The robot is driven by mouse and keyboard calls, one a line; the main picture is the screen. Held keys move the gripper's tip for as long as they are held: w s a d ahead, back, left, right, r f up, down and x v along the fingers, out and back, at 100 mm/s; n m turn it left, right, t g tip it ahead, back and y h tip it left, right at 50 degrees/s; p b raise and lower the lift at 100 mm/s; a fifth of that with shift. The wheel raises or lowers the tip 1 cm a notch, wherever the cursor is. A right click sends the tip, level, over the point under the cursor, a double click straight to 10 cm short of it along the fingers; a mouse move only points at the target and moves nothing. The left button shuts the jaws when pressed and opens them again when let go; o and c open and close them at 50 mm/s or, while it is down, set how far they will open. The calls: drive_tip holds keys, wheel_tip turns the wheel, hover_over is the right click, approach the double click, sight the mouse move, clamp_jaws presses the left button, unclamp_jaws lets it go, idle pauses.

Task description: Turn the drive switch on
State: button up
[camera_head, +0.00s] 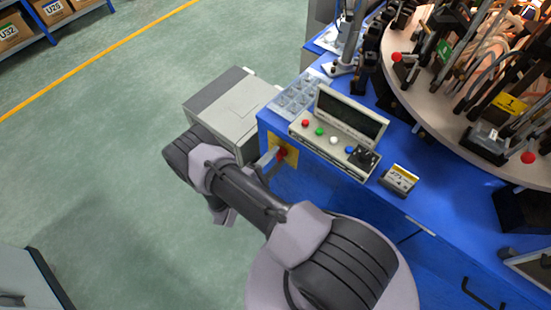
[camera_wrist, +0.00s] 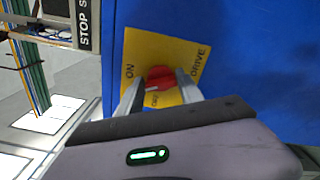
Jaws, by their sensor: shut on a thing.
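The drive switch is a red rotary knob (camera_wrist: 160,78) on a yellow plate (camera_wrist: 143,48) fixed to the blue side panel of the machine. The plate reads "ON" at its left and "DRIVE" at its right, with another small, partly hidden label below the knob. My gripper (camera_wrist: 160,85) has a finger on each side of the knob and is shut on it. In the head view the knob (camera_head: 282,153) and plate (camera_head: 291,160) show at the left end of the blue machine, partly behind my gripper (camera_head: 276,155).
A control box (camera_head: 333,138) with coloured buttons sits on the blue table (camera_head: 445,200) above the switch. A grey cabinet (camera_head: 225,105) stands left of the switch. A round turntable (camera_head: 405,70) with fixtures is at the upper right. The green floor at left is clear.

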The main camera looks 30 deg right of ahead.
drive_tip(key=m, duration=0.4)
drive_tip(key=shift+f+m, duration=0.15)
drive_tip(key=shift+m, duration=0.25)
idle(0.4)
drive_tip(key=o, duration=1.4)
drive_tip(key=p+v, duration=0.2)
drive_tip(key=v, duration=1.5)
drive_tip(key=shift+s+a, duration=0.15)
drive_tip(key=shift+a, duration=0.05)
